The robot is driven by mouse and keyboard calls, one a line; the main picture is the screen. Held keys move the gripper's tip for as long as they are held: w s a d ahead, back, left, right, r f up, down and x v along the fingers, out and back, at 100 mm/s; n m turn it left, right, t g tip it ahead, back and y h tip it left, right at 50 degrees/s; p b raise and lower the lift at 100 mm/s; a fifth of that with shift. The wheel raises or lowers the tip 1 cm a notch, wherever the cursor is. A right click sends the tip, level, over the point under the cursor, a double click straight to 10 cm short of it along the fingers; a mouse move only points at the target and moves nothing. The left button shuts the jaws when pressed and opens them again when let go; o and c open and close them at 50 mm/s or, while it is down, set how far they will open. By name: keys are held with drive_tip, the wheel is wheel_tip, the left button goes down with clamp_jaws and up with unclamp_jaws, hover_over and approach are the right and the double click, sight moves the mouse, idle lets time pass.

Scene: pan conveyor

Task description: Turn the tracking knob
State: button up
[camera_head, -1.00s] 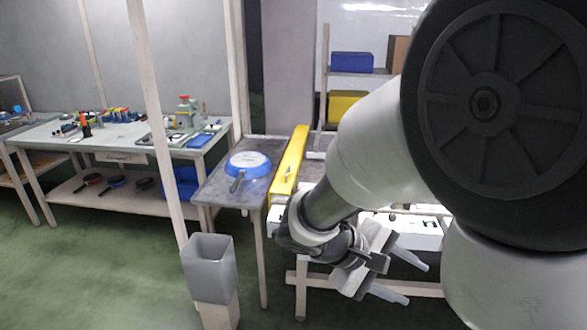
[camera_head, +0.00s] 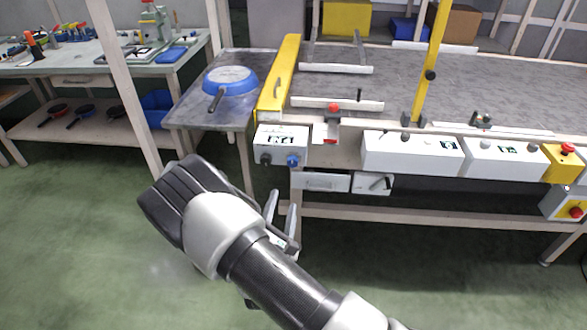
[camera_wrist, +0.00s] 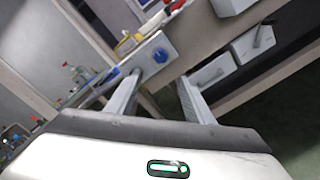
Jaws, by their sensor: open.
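A white control box (camera_head: 281,145) hangs at the left end of the conveyor, below the yellow guard. It carries a blue knob (camera_head: 292,160) and a black knob (camera_head: 265,159). I cannot read which one is the tracking knob. My gripper (camera_head: 281,214) is open and empty, in front of and below the box, touching nothing that I can see. Its two fingers also show in the wrist view (camera_wrist: 157,82).
A blue pan (camera_head: 230,80) lies upside down on the grey side table (camera_head: 190,108). The yellow guard (camera_head: 280,75) stands above the box. A drawer-like panel (camera_head: 326,182) and a box with a lever (camera_head: 374,184) sit lower right. Floor in front is clear.

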sight(292, 165)
drive_tip(key=w+b, duration=0.1)
drive_tip(key=w, duration=0.4)
drive_tip(key=w+d+b, duration=0.1)
drive_tip(key=w, duration=1)
drive_tip(key=shift+d+b, duration=0.15)
drive_tip(key=shift+b, duration=0.25)
drive_tip(key=c, duration=1.1)
drive_tip(key=shift+o, duration=0.3)
drive_tip(key=shift+r+n, duration=0.1)
drive_tip(key=shift+n, duration=0.3)
drive_tip(key=n+p, duration=0.2)
drive_tip(key=n, duration=0.2)
drive_tip(key=shift+n, duration=0.4)
drive_tip(key=n+p, duration=0.2)
drive_tip(key=n, duration=0.4)
drive_tip(key=shift+f+n, duration=0.2)
drive_tip(key=shift+n, duration=0.1)
